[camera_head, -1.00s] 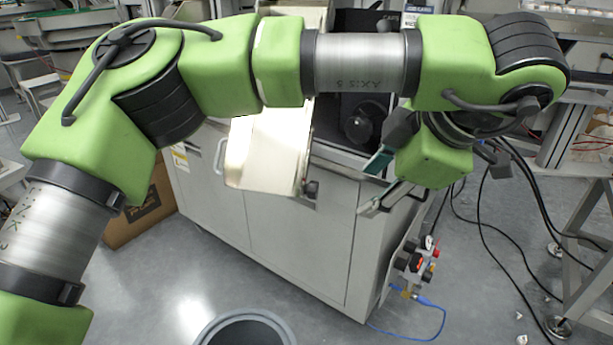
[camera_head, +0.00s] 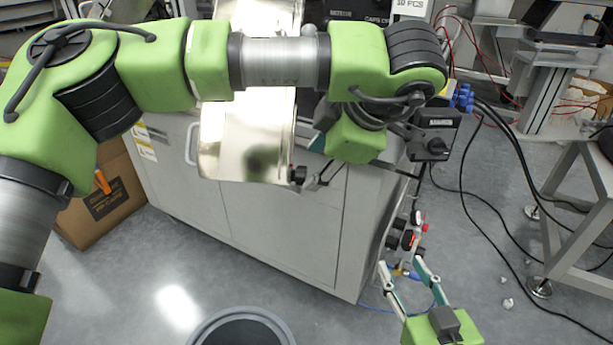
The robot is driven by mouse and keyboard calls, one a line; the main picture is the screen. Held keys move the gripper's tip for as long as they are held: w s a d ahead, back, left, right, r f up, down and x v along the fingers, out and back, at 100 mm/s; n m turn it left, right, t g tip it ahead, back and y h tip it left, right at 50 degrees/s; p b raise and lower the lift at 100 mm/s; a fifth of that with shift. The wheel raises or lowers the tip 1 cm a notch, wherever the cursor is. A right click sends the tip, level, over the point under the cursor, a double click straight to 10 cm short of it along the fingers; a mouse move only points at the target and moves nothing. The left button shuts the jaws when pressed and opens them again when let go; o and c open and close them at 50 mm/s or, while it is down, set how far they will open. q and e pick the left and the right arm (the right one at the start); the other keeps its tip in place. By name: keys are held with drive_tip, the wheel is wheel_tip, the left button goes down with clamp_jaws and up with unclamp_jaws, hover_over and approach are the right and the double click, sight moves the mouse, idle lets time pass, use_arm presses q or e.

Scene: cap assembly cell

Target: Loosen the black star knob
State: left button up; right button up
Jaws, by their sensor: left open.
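A small black knob (camera_head: 298,175) shows at the right edge of the shiny metal chute (camera_head: 222,165), on the cabinet front. It is too small for me to tell whether it is star-shaped. My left gripper (camera_head: 314,163) is open just right of this knob, with its fingers pointing left. I cannot tell whether they touch the knob. A larger black knob (camera_head: 437,147) sits on a dark labelled box, right of the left gripper and apart from it. My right gripper (camera_head: 404,268) is open and empty at the lower right, with its fingers pointing up the picture. My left arm hides part of the machine.
The grey cabinet (camera_head: 240,225) stands in the middle, with red and black fittings (camera_head: 408,236) on its right side. Black cables hang at the right. A cardboard box (camera_head: 110,200) and a round bin (camera_head: 240,318) stand on the floor. Floor at the lower right is mostly free.

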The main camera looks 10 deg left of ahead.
sight(306, 174)
use_arm(q)
drive_tip(key=x, duration=0.4)
drive_tip(key=shift+w+a+f+b, duration=0.15)
drive_tip(key=shift+f+b, duration=0.2)
drive_tip(key=shift+b, duration=0.05)
drive_tip(key=shift+w+a+f, duration=0.1)
drive_tip(key=shift+w+f, duration=0.05)
drive_tip(key=shift+f, duration=0.1)
use_arm(e)
wheel_tip(306, 174, up, 6)
drive_tip(key=a+t+y, duration=0.1)
drive_tip(key=t, duration=0.2)
drive_tip(key=shift+w, duration=0.35)
drive_tip(key=shift+r, duration=0.1)
use_arm(q)
drive_tip(key=c, duration=1.1)
